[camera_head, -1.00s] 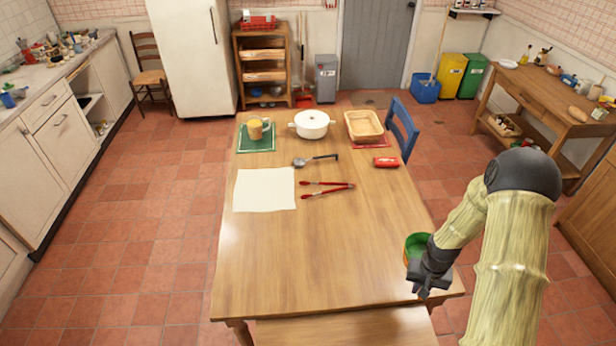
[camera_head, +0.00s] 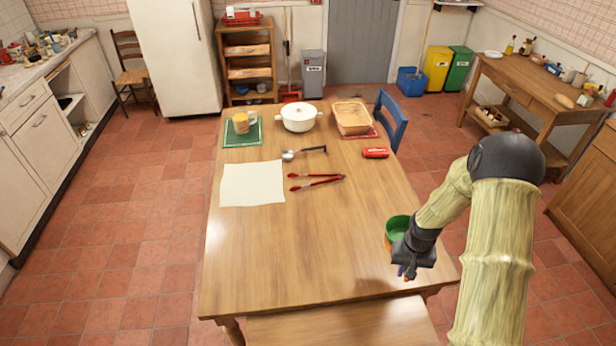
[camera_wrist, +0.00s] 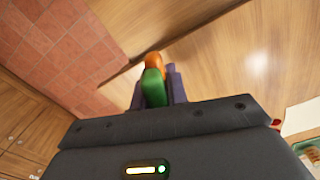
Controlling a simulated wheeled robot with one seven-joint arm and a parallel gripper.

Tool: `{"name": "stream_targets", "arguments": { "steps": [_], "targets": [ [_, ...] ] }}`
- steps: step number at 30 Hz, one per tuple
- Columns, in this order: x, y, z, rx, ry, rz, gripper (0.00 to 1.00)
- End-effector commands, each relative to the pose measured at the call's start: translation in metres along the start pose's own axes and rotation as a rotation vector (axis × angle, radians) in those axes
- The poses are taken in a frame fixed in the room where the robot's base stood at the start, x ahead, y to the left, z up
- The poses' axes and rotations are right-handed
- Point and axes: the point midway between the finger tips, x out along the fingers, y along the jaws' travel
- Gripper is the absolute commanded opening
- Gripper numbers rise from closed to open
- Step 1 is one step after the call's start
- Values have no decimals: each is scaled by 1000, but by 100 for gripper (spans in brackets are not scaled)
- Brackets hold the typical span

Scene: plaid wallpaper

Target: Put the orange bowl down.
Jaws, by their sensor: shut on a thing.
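The orange bowl (camera_head: 397,229), orange outside and green inside, is at the table's right edge near the front in the head view. My gripper (camera_head: 405,268) is shut on its rim. In the wrist view the bowl's green and orange wall (camera_wrist: 154,85) shows between my two dark fingers (camera_wrist: 153,92). My gripper hides part of the bowl. I cannot tell whether its base touches the wooden table (camera_head: 290,250).
The table's front half is bare. Farther back are a cream sheet (camera_head: 252,184), red tongs (camera_head: 317,181), a ladle (camera_head: 303,153), a red packet (camera_head: 375,152), a white pot (camera_head: 298,117), a basket (camera_head: 352,117) and a mug (camera_head: 240,122). A blue chair (camera_head: 391,120) stands at right.

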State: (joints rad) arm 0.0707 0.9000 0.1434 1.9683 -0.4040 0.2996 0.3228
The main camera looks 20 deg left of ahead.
Motion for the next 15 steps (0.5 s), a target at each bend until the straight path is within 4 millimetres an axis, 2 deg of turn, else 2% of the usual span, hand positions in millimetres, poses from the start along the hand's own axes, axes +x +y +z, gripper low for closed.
{"name": "stream_targets", "arguments": {
  "steps": [1, 15],
  "targets": [
    [11, -2, -5, -10, 8, 0, 0],
    [35, -23, -26, -138, 8, 1, 0]
  ]
}}
